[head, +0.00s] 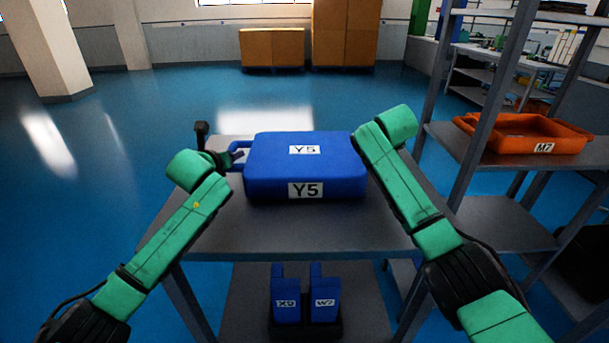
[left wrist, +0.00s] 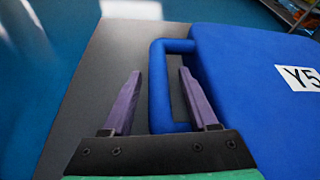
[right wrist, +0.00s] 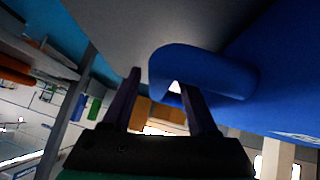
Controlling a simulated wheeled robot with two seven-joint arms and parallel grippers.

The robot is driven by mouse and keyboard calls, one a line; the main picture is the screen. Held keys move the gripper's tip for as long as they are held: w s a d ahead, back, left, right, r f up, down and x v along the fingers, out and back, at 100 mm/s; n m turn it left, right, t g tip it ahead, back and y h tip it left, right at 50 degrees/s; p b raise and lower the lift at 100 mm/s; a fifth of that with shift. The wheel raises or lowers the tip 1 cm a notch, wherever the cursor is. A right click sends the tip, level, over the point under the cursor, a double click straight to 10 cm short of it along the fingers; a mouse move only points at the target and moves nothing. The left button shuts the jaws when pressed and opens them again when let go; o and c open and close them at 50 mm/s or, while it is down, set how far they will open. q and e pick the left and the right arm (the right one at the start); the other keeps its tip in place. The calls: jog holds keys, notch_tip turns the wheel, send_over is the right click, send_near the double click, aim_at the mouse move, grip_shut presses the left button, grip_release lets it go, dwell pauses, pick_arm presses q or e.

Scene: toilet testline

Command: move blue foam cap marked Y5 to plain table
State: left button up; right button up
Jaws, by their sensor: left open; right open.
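The blue foam cap (head: 310,168) marked Y5 lies flat on a grey table (head: 290,232), with a loop handle on its left and right sides. My left gripper (left wrist: 160,70) is open at the left handle (left wrist: 158,90). The handle's outer bar lies between its fingers, and neither finger clearly presses on it. My right gripper (right wrist: 161,77) is open at the right handle (right wrist: 205,68), with one finger on each side of the outer bar. In the head view my right arm hides that handle and gripper. I cannot tell which surface is the plain table.
Two blue pieces (head: 306,300) with labels stand in a dark holder on the table's lower shelf. A grey rack on the right holds an orange tray (head: 528,138) marked M7, and its middle shelf (head: 500,222) is bare. Open blue floor (head: 120,125) lies to the left.

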jog(key=shift+s+r, duration=0.1)
pick_arm(q)
jog(key=v, duration=1.1)
jog(key=shift+s+r, duration=0.15)
jog(key=shift+s, duration=0.15)
pick_arm(e)
jog(key=v, duration=1.2)
